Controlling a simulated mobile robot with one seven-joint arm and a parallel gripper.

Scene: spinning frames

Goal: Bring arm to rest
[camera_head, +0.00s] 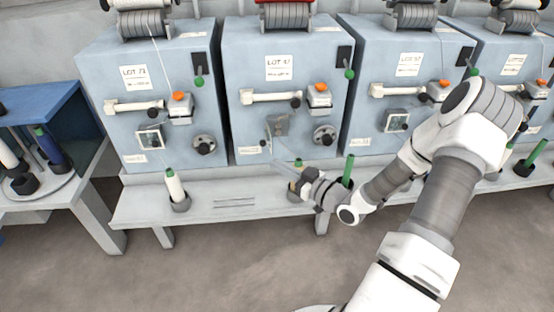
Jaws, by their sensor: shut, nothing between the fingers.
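My arm (447,200) reaches in from the lower right, over the floor, toward the row of spinning frames.
A white bobbin (175,186) stands on the ledge (235,205) below the LOT 73 machine (150,100). More machines (402,90) continue to the right, partly behind my arm. A blue-topped stand (40,100) with several bobbins is at left. The floor (230,260) in front is clear.

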